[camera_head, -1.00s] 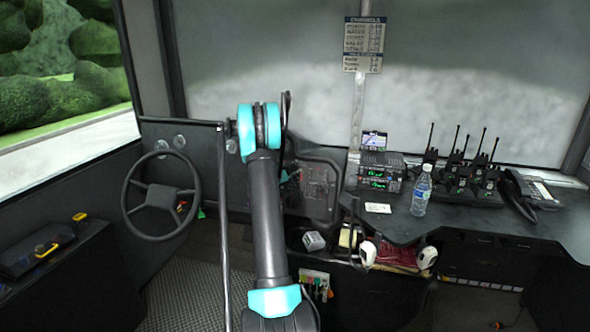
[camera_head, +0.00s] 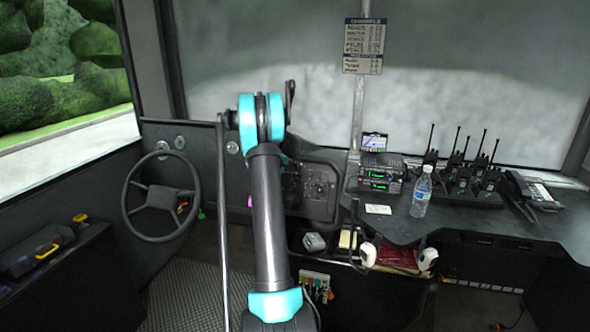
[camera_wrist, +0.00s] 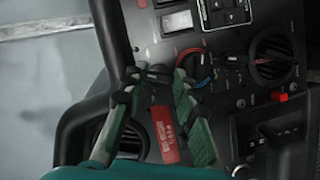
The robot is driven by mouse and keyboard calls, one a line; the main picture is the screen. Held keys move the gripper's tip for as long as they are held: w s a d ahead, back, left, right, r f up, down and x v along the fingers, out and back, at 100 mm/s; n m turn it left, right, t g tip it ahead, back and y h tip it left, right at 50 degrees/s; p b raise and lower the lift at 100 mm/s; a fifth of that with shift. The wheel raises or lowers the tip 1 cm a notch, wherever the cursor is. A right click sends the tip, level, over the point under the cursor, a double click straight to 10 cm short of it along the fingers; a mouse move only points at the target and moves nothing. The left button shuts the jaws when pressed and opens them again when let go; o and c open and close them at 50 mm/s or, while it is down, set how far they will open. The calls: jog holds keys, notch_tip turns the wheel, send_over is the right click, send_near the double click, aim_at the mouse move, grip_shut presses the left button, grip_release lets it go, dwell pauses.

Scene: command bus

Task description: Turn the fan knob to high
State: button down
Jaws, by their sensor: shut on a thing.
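The dashboard control panel (camera_head: 320,188) stands right of my arm in the head view and fills much of the wrist view. In the wrist view my gripper (camera_wrist: 158,75) has its green fingers at the panel, shut on a small dark knob between the tips. I take this for the fan knob; its pointer and marks are hidden or too small to read. Just right of the fingertips is a dial with a red and blue arc (camera_wrist: 196,66). A red label (camera_wrist: 165,135) shows between the fingers. In the head view my arm hides the gripper.
A round air vent (camera_wrist: 273,57) and a small red button (camera_wrist: 279,96) are right of my gripper. The steering wheel (camera_head: 128,200) stands left of my arm. Right are a radio (camera_head: 381,172), a water bottle (camera_head: 421,192) and several handheld radios on the desk (camera_head: 470,222).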

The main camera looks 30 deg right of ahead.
jog(key=m+y, duration=0.1)
jog(key=m, duration=0.1)
jog(key=m+y, duration=0.1)
jog(key=m, duration=0.1)
jog(key=shift+s+d+r+m+t, duration=0.1)
jog(key=shift+s+m+t, duration=0.05)
jog(key=shift+m+t, duration=0.15)
jog(key=shift+m+t+y, duration=0.4)
jog(key=shift+m+y, duration=0.4)
jog(key=shift+m, duration=0.9)
jog(key=c, duration=1.2)
grip_release()
jog(key=v, duration=1.2)
jog(key=shift+s+d+r, duration=0.1)
jog(key=shift+s+d, duration=0.05)
